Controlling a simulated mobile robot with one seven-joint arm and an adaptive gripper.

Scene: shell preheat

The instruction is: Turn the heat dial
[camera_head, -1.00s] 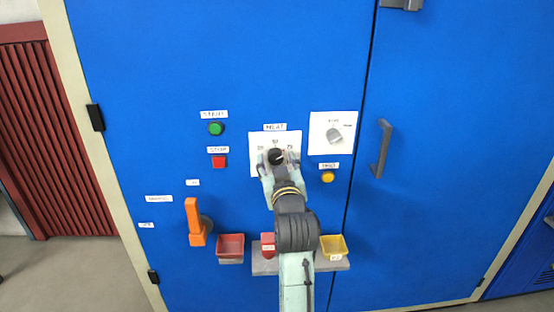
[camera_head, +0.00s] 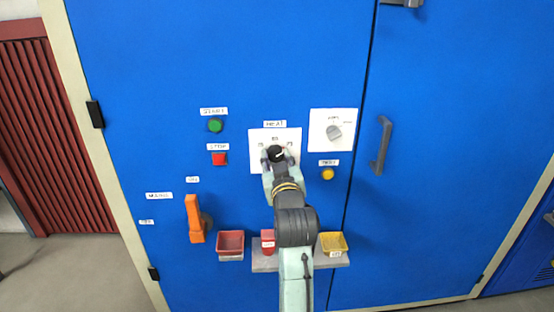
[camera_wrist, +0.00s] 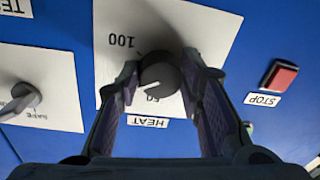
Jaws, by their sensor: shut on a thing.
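The heat dial (camera_head: 275,153) is a dark round knob on a white plate (camera_head: 257,138) with a HEAT label above it, on the blue cabinet front. In the wrist view the dial (camera_wrist: 160,76) appears grey with a light pointer mark, and the plate (camera_wrist: 112,62) shows the numbers 100 and 50, upside down. My gripper (camera_head: 279,156) is shut on the dial, with one finger on each side of it. In the wrist view the fingers of my gripper (camera_wrist: 161,88) flank the knob. Part of the plate's scale is hidden behind my gripper.
A green button (camera_head: 215,126) and a red button (camera_head: 219,159) are at left, a yellow button (camera_head: 327,174) at right. An orange lever (camera_head: 194,219), small bins (camera_head: 231,243) and a door handle (camera_head: 381,146) protrude nearby.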

